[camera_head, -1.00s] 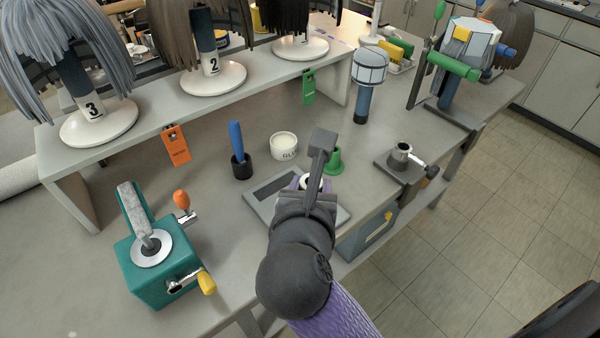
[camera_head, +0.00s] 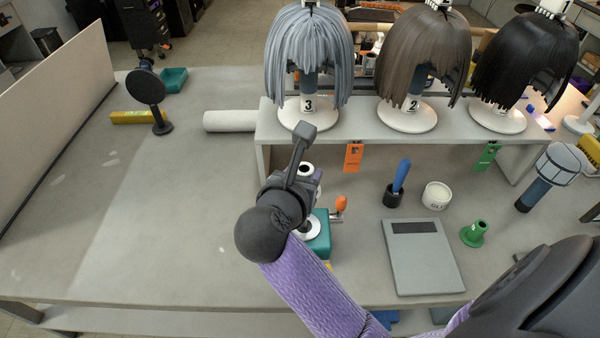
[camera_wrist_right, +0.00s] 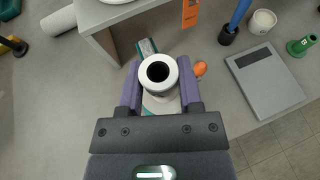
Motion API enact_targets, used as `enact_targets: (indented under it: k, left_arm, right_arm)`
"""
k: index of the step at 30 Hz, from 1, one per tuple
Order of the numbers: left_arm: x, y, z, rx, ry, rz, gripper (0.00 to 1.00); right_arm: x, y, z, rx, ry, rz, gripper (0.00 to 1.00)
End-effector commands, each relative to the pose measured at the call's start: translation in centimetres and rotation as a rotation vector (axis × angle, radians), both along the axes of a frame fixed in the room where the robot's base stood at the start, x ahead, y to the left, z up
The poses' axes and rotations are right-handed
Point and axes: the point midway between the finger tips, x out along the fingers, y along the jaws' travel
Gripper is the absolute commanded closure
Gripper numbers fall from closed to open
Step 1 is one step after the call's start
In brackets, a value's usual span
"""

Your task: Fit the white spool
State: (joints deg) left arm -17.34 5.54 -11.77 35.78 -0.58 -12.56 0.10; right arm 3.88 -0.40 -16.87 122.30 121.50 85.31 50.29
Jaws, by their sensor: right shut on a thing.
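The white spool (camera_head: 307,168) is a pale ring with a dark hole. In the right wrist view the spool (camera_wrist_right: 172,75) sits upright between the two purple fingers. My right gripper (camera_head: 312,175) is shut on it and holds it over the teal winder (camera_head: 321,247). The winder's white disc (camera_head: 309,230) shows partly below the gripper, with an orange knob (camera_head: 341,203) at its right. In the right wrist view the spool hides most of the winder. Whether the spool touches the winder, I cannot tell. My left gripper is not in view.
A grey scale (camera_head: 425,265) lies to the right, with a green spool-like piece (camera_head: 474,234), a white tub (camera_head: 436,195) and a blue-handled tool (camera_head: 401,177) nearby. The shelf (camera_head: 350,128) with wigs stands behind. The table to the left is largely clear.

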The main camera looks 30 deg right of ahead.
Motion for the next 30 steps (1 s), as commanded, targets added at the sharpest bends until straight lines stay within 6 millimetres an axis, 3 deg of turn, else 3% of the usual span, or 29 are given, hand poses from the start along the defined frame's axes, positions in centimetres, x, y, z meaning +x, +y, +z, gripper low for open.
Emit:
enact_targets:
  k: [9,24,30]
  left_arm:
    - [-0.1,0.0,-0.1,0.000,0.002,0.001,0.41]
    - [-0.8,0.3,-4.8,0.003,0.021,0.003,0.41]
    - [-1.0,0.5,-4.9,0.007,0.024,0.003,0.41]
  right_arm:
    - [-0.1,0.1,-0.2,0.000,0.001,0.001,1.00]
    - [0.0,0.1,-5.8,0.000,0.002,0.002,1.00]
    - [-0.1,0.1,-5.9,0.000,0.000,0.001,1.00]
